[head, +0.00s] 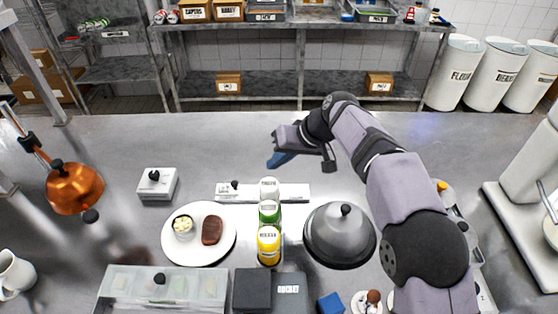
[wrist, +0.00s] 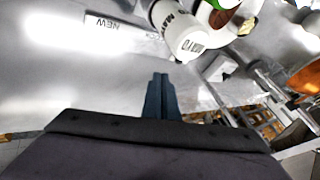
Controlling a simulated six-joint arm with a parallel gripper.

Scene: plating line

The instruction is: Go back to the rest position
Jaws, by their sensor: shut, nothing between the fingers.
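My gripper (head: 281,159) is above the steel counter (head: 120,150), behind the row of sauce bottles, with blue fingers. In the wrist view its two fingertips (wrist: 160,80) are together with nothing between them. A white-capped bottle (head: 269,189) stands at the back of the row, with a green bottle (head: 269,212) and a yellow bottle (head: 269,243) in front of it. The white bottle, marked MAYO (wrist: 178,30), also shows close ahead of the fingers in the wrist view, apart from them.
A white plate (head: 180,252) with a brown patty and a small cup lies left of the bottles. A steel dome (head: 340,236) is on the right. Clear counter lies at the back left.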

